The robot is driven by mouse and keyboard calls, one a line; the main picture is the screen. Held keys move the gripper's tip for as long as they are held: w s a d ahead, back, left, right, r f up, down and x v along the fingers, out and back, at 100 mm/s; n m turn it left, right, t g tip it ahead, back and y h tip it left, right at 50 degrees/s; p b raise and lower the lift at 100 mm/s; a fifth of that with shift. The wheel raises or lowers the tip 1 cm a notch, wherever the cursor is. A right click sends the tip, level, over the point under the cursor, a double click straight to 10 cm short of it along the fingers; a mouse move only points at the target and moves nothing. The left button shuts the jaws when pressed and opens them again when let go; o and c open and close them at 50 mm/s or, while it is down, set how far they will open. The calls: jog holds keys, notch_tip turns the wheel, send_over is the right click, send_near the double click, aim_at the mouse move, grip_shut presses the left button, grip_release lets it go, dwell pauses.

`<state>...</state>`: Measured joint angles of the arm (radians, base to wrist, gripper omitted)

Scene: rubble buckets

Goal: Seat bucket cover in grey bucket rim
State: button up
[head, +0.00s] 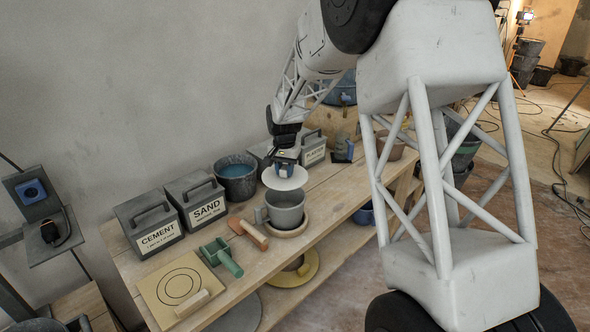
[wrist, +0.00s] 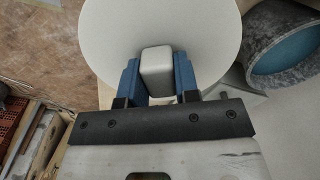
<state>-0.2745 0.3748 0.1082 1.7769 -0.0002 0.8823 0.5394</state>
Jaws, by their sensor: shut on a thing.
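The bucket cover (head: 286,180) is a white round disc, held roughly level above the grey bucket in the head view. In the wrist view the cover (wrist: 200,30) fills the upper middle and hides what is beneath it. My gripper (wrist: 158,78) has its blue fingers shut on the cover's pale block-shaped handle. In the head view my gripper (head: 286,160) is just above the disc. The grey bucket (head: 286,213) stands upright with a side handle, its rim open at the front. A gap shows between cover and rim; exact alignment is hard to tell.
The bucket stands on a round tan base (head: 290,232) on the wooden bench (head: 250,262). A dark bucket with blue contents (head: 236,185) stands to the left behind.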

jog(key=shift+a, duration=0.1)
dwell(0.6)
jog(key=shift+f, duration=2.75)
jog(key=shift+f, duration=1.3)
jog(key=o, duration=1)
jog(key=shift+r, duration=0.15)
jog(key=shift+r, duration=3.8)
